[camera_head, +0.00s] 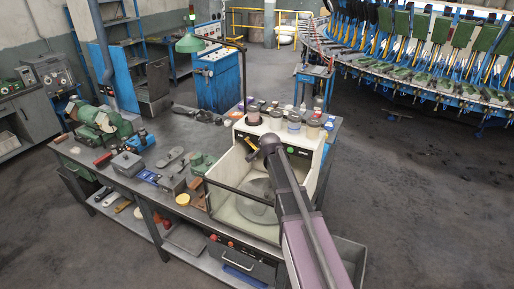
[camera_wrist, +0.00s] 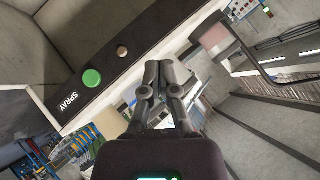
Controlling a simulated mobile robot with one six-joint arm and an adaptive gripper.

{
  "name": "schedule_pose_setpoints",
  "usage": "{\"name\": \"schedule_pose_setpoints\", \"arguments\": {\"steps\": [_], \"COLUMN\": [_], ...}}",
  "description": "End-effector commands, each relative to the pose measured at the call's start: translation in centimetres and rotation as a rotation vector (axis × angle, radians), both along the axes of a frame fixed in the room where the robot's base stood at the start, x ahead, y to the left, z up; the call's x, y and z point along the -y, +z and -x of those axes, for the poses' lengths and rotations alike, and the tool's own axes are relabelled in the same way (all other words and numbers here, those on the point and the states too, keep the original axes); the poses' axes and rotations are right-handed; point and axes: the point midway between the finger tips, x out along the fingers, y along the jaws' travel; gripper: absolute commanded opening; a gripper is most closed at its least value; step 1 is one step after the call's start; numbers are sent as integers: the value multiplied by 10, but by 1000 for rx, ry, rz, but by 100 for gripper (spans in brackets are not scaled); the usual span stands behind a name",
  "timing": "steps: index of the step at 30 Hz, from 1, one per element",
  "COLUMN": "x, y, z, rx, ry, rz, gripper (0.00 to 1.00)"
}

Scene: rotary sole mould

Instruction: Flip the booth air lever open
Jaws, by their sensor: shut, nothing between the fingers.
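The spray booth (camera_head: 238,208) is a pale open-topped box at the front right of the bench, with a dark front bar and a round plate inside. A small yellow-and-black piece (camera_head: 251,144), which looks like the air lever, is on its back panel, just left of my gripper (camera_head: 268,143). In the wrist view, my gripper (camera_wrist: 160,72) is shut and empty, its fingertips together beside the panel edge. The dark panel there carries a green button (camera_wrist: 92,78), a brown knob (camera_wrist: 122,51) and the word SPRAY. I cannot make out the lever in that view.
Several pots (camera_head: 294,123) stand behind the booth, beside a lamp post (camera_head: 244,75) with a green shade. Tools and a green grinder (camera_head: 100,122) crowd the bench to the left. The floor to the right (camera_head: 425,200) is clear.

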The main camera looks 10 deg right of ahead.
Motion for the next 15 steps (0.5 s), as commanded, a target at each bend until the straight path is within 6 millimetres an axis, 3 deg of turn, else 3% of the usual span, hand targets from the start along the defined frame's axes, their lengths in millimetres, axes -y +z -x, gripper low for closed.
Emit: {"name": "schedule_pose_setpoints", "arguments": {"steps": [8, 15], "x": [1, 2], "y": [-4, -17], "z": [-4, -22], "rx": [-1, -2], "ry": [1, 0], "rz": [1, 1], "gripper": [0, 0]}}
